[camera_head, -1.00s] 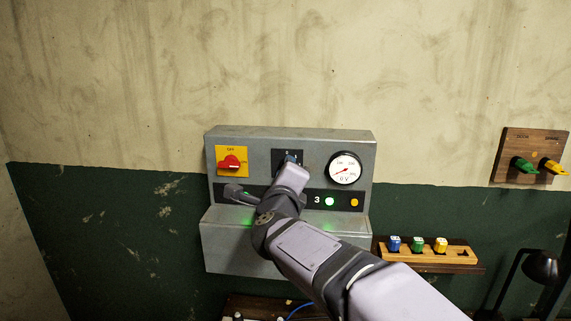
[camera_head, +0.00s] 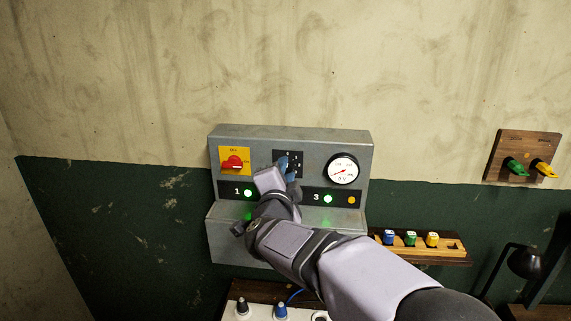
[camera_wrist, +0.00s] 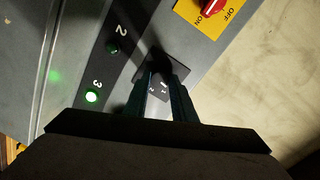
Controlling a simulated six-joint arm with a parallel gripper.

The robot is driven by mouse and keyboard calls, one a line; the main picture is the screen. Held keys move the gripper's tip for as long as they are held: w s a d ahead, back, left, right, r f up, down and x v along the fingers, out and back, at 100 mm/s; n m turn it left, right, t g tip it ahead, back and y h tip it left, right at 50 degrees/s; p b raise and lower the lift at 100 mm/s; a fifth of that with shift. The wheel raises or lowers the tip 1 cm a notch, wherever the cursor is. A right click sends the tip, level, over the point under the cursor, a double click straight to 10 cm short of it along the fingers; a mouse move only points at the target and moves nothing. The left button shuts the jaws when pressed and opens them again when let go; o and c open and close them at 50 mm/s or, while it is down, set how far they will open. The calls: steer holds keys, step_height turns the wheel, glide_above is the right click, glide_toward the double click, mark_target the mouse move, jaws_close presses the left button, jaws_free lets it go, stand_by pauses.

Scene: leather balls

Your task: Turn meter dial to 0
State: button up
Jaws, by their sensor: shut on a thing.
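The meter dial's black square plate (camera_head: 299,160) with small white marks sits in the upper middle of the grey metal panel (camera_head: 330,134). My gripper (camera_head: 288,168) is at the plate, shut on the dial knob, which its fingers hide. The knob's pointing direction cannot be told. The round white gauge (camera_head: 342,170) right of the dial has a red needle and "0 V" lettering.
A red rotary switch (camera_head: 232,163) on a yellow plate is left of the dial. Lamps 1 (camera_head: 248,195) and 3 (camera_head: 327,198) glow green; lamp 2 (camera_wrist: 113,47) looks dark. A wooden rack (camera_head: 420,247) with coloured blocks is lower right.

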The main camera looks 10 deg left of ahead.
steer(key=shift+n+p, duration=0.55)
steer(key=shift+n, duration=0.25)
steer(key=o, duration=1.1)
steer(key=shift+c, duration=0.2)
steer(key=shift+s, duration=0.1)
steer(key=s+b, duration=0.3)
steer(key=s, duration=0.4)
steer(key=shift+r, duration=0.25)
